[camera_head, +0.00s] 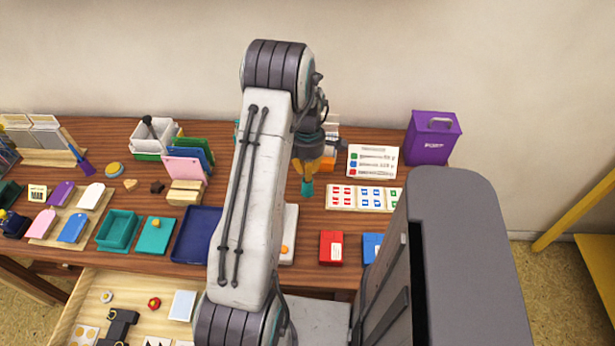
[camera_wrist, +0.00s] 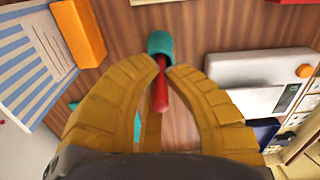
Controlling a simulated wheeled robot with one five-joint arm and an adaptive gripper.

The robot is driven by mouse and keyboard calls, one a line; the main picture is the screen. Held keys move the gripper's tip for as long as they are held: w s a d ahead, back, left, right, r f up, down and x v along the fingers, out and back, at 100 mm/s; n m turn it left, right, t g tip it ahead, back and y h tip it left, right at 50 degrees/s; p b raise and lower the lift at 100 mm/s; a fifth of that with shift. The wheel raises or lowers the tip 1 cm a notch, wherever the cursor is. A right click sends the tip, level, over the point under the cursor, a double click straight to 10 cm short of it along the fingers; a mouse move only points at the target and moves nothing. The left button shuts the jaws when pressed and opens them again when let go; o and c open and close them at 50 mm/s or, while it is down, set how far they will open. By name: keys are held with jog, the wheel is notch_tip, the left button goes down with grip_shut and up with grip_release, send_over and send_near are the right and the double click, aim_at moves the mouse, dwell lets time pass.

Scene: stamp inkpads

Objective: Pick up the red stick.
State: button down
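The red stick (camera_wrist: 160,92) shows in the wrist view between the two yellow fingers of my gripper (camera_wrist: 165,67). A teal piece (camera_wrist: 160,43) sits at its far end, just past the fingertips. The fingertips are close together, one on each side of the stick, and appear to be touching it. In the head view my gripper (camera_head: 307,172) points down over the table, with the teal piece (camera_head: 307,188) just below the fingertips. The red part of the stick is hidden by the fingers there. I cannot tell whether the teal piece touches the table.
A white box with an orange button (camera_wrist: 304,71) lies right in the wrist view, and an orange block (camera_wrist: 78,34) lies left. In the head view, a card with stamps (camera_head: 341,205), a sign (camera_head: 373,161), a purple bin (camera_head: 432,138) and a red pad (camera_head: 331,247) stand to the right.

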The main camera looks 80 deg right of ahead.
jog(key=shift+r, duration=0.1)
dwell(0.3)
notch_tip(320, 180, up, 10)
jog(key=shift+f+b, duration=0.1)
jog(key=shift+b, duration=0.2)
jog(key=c, duration=1.9)
grip_release()
jog(key=shift+c, duration=0.2)
grip_shut()
